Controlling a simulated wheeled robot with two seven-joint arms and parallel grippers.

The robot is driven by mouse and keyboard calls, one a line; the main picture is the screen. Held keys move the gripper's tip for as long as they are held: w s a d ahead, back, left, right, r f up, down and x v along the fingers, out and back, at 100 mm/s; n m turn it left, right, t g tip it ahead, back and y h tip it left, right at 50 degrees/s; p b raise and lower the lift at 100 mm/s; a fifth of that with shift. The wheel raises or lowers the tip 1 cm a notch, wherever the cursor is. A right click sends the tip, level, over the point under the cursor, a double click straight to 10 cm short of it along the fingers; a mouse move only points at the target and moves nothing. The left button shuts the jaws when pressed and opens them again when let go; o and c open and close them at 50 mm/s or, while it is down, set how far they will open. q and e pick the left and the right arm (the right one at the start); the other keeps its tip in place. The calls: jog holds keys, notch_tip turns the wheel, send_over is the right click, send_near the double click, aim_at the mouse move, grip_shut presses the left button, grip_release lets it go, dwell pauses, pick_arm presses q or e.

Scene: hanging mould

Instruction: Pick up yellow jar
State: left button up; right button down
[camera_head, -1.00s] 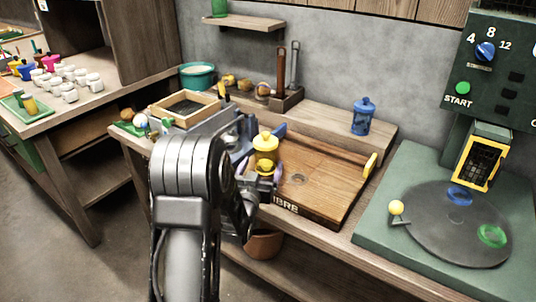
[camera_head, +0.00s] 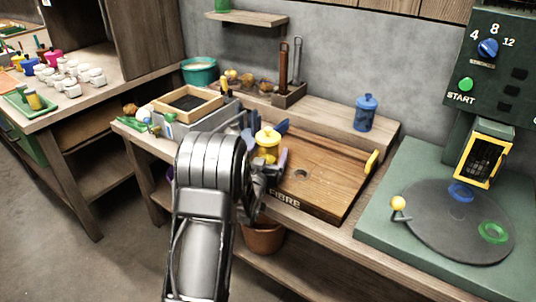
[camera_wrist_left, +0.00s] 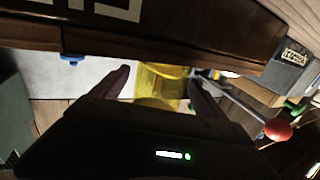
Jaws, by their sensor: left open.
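The yellow jar (camera_head: 267,146) stands upright at the left part of the wooden tray board, with a knobbed yellow lid. My left gripper (camera_head: 282,142) is open at the jar, one finger behind it and one in front of it to the right. In the left wrist view the yellow jar (camera_wrist_left: 162,82) shows between the two open fingers of my left gripper (camera_wrist_left: 160,84). I cannot tell whether the fingers touch it. My left arm hides part of the tray's left side. My right gripper is not in view.
A wooden board marked FIBRE (camera_head: 325,170) lies on the bench. A blue jar (camera_head: 365,113) stands on the ledge behind. A wooden frame (camera_head: 188,103) on a grey box is at the left. A green machine with a dark turntable (camera_head: 455,220) is at the right.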

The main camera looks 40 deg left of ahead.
pick_arm(q)
jog(key=shift+x, duration=1.5)
grip_shut()
jog(key=shift+r, duration=0.15)
notch_tip(320, 180, up, 10)
jog(key=shift+f+p, duration=0.1)
jog(key=shift+p, duration=0.3)
dwell(0.7)
